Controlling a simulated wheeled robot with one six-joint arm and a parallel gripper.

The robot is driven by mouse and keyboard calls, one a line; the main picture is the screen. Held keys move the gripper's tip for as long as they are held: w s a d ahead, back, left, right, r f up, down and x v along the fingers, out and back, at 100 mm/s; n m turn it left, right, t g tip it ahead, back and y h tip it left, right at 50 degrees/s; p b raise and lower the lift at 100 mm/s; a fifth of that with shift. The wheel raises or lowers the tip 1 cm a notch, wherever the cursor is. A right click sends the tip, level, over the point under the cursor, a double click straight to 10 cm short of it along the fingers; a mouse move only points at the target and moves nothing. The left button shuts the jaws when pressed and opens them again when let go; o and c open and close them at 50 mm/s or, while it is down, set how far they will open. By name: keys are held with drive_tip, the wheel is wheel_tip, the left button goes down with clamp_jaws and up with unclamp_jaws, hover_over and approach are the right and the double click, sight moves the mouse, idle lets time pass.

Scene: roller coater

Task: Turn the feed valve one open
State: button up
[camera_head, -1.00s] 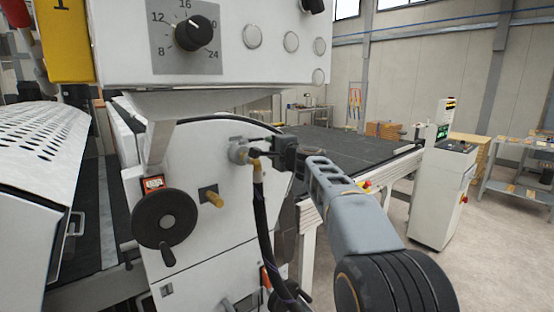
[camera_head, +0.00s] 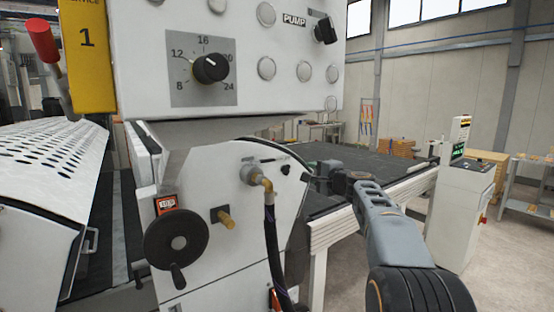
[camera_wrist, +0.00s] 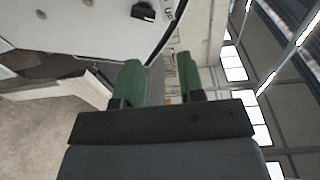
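A silver valve fitting (camera_head: 253,174) with a brass elbow (camera_head: 265,182) and a dark hose (camera_head: 271,228) sits on the white machine side. A small black knob (camera_head: 286,170) is just right of it on the same panel, under a small label too small to read. I cannot tell which of these is feed valve one. My gripper (camera_head: 313,174) is right of the knob, apart from it. In the wrist view the green finger pads (camera_wrist: 158,80) stand apart with nothing between them. A black knob (camera_wrist: 143,11) on a white panel shows at the top there.
A black handwheel (camera_head: 176,238) and a brass peg (camera_head: 222,218) are left of the hose. The control box with its dial (camera_head: 210,68) overhangs above. A dark conveyor bed (camera_head: 385,166) lies behind my arm. A white console (camera_head: 460,210) stands at the right.

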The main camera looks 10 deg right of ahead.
drive_tip(key=n+y, duration=0.1)
drive_tip(key=y, duration=0.1)
drive_tip(key=n+g+y+p, duration=0.3)
drive_tip(key=y+p, duration=0.1)
drive_tip(key=p, duration=0.2)
approach(271, 161)
drive_tip(key=x, duration=0.7)
drive_tip(key=shift+w+a+r, duration=0.15)
drive_tip(key=shift+a+r, duration=0.05)
drive_tip(key=shift+a, duration=0.05)
drive_tip(key=shift+w+a+f+t+h+p, duration=0.15)
drive_tip(key=shift+w+a+t+h+p, duration=0.15)
drive_tip(key=shift+w+a, duration=0.35)
drive_tip(key=shift+d, duration=0.15)
clamp_jaws()
